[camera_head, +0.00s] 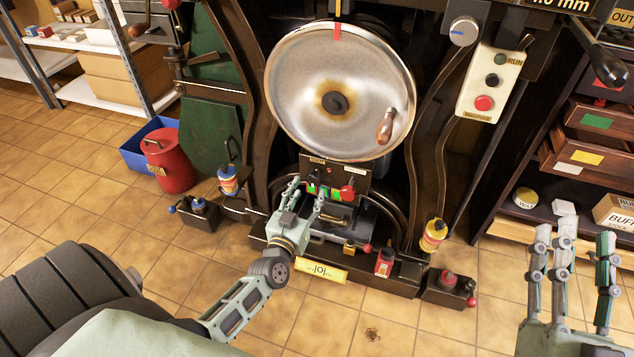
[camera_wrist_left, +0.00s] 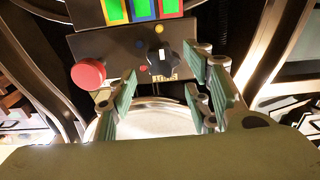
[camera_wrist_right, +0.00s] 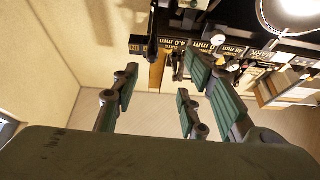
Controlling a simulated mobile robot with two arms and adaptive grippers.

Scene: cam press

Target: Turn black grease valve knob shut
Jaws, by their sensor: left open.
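A black knob (camera_wrist_left: 160,58) with a pale label sits on a dark panel (camera_wrist_left: 115,47), beside a red round button (camera_wrist_left: 88,73). I cannot read whether the label names a grease valve. My left gripper (camera_head: 306,191) is open in front of this panel under the big disc. In the left wrist view its fingers stand apart with the knob beyond and between them; I cannot tell whether they touch it. The knob is largely hidden by fingers in the head view. My right gripper (camera_head: 572,242) is open and empty at the lower right, away from the press.
The large metal disc (camera_head: 310,85) with a wooden handle (camera_head: 385,127) stands above the panel. A red knob (camera_head: 347,192) is close to my left fingers. A control box (camera_head: 490,82) hangs at right. A red can (camera_head: 168,162) and blue bin (camera_head: 135,150) stand on the floor left.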

